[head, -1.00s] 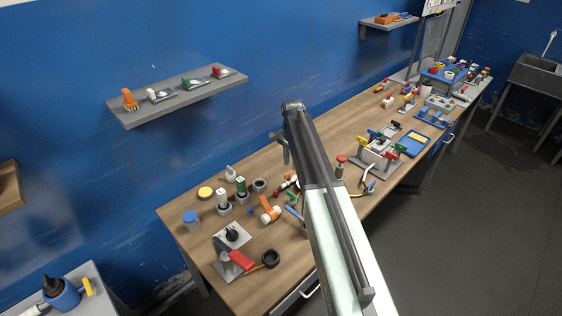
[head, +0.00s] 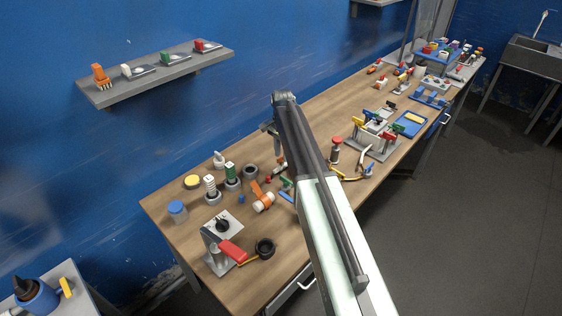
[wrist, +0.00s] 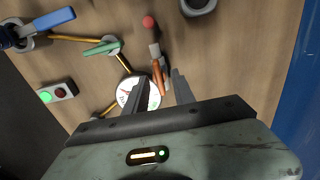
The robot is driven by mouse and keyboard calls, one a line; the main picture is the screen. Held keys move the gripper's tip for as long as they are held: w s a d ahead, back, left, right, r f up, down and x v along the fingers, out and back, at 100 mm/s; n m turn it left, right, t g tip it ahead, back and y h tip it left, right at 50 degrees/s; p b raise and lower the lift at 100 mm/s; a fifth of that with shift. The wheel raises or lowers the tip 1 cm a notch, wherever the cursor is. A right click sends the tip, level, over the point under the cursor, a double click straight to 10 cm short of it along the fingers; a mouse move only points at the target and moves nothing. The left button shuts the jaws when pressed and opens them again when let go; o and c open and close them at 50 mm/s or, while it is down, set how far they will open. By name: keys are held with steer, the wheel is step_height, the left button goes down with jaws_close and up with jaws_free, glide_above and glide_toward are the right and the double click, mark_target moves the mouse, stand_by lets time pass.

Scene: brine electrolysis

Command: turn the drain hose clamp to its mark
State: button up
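My gripper (wrist: 158,75) points down at the bench in the wrist view, its two fingers apart. An orange-brown lever-like piece (wrist: 157,77) with a grey block lies between the fingertips in the picture; I cannot tell whether they touch it. A white dial with a red mark (wrist: 128,92) is partly hidden behind the left finger. A green-handled fitting (wrist: 103,47) and a blue-handled one (wrist: 50,20) sit along a tan hose (wrist: 75,38). I cannot tell for sure which piece is the drain hose clamp. In the head view my gripper (head: 269,130) is small above the bench, and my arm covers part of the fittings.
A red ball-tipped part (wrist: 150,22) and a dark round cup (wrist: 198,5) stand near my gripper. A box with green and red buttons (wrist: 58,92) is at left. The wooden bench (head: 160,207) holds several other items; a wall shelf (head: 160,72) hangs behind.

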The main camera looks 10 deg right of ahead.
steer(key=shift+f, duration=0.1)
jaws_close()
